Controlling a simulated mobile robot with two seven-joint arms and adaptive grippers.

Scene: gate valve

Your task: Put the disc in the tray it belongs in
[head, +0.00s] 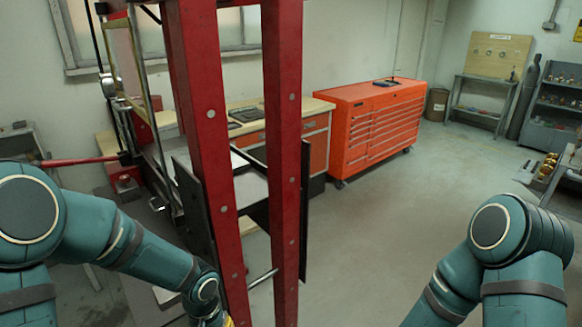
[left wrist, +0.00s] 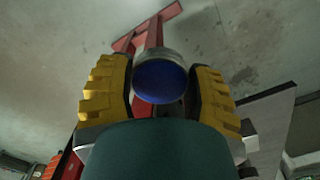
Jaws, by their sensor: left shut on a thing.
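The disc (left wrist: 160,84) shows in the left wrist view as a round piece with a blue face and a grey metal rim. My left gripper (left wrist: 163,72) is shut on it, with a yellow finger pad on each side. In the head view only a small yellow bit of this gripper shows at the bottom edge, below the red frame, and the disc is not visible there. My right arm is at the lower right of the head view, and its gripper is out of the picture. I cannot make out a tray in either view.
A tall red press frame (head: 285,150) stands close in front of my left arm, with dark plates between its posts. An orange tool cabinet (head: 370,125) and a wooden-topped bench (head: 240,122) stand behind. A grey shelf (head: 555,105) is at the right. The middle floor is clear.

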